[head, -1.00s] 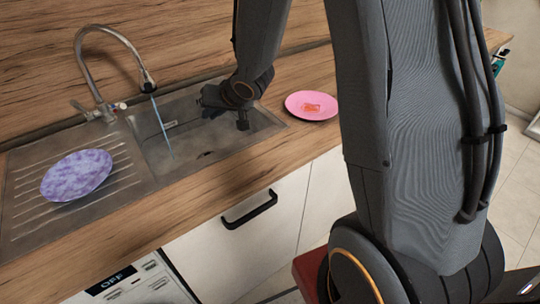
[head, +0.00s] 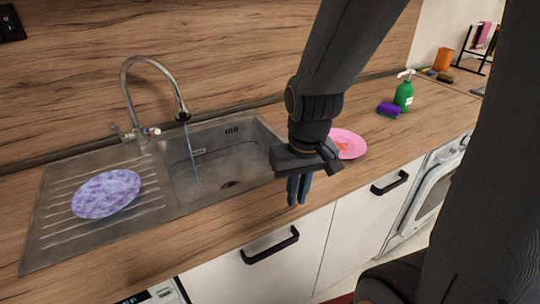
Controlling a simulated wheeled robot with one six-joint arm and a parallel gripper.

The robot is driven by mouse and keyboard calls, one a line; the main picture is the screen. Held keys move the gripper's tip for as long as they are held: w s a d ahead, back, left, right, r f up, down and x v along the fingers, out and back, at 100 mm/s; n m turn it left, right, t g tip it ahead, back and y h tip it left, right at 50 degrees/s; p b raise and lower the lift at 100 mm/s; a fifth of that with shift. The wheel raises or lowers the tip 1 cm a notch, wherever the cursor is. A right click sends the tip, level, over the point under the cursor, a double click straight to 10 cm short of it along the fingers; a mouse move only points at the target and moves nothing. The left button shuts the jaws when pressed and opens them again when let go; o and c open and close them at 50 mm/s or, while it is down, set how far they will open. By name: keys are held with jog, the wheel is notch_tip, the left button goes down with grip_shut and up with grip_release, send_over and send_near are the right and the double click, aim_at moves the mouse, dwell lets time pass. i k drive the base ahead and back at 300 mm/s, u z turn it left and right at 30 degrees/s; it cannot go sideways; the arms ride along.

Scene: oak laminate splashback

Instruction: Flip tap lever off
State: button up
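The tap (head: 128,85) is a curved chrome spout behind the sink, and a bluish stream of water (head: 190,155) runs from its mouth into the basin. The tap's base (head: 145,133) has a small lever (head: 118,131) sticking out to the left and a part with red and blue marks on the right. My gripper (head: 298,203) points down in front of the sink's right end, over the counter's front edge, well right of the tap. Its two fingers are close together with nothing visible between them.
A purple patterned plate (head: 106,193) lies on the ribbed drainboard (head: 60,230). A pink plate (head: 350,143) sits behind my gripper. A purple sponge (head: 388,109) and green soap bottle (head: 404,95) stand farther right. Air above the basin is clear.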

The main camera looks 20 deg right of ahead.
aim_at(125, 137)
jog(key=z, duration=0.05)
jog(key=k, duration=0.5)
jog(key=u, duration=1.15)
jog(key=i, duration=0.55)
jog(key=z, duration=0.3)
